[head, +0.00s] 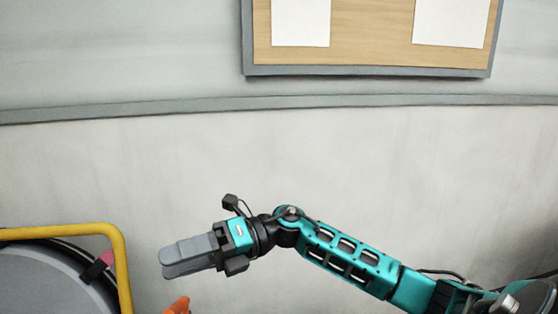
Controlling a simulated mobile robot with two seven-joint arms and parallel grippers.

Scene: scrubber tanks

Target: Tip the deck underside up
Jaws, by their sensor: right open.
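My right gripper (168,262) reaches in from the right at the lower middle, its grey fingers pointing left. It is open, with nothing seen between the fingers. A rounded grey machine part (45,282) with a dark rim is cut off at the lower left corner, left of my right gripper and apart from it in the picture. I cannot tell whether this is the deck, and no underside shows. My left gripper is out of view.
A yellow tubular bar (118,255) bends over the grey part. A pink tag or strap (105,259) sits beside it. An orange tip (178,306) shows below my gripper. A pale wall with a notice board (370,40) fills the background.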

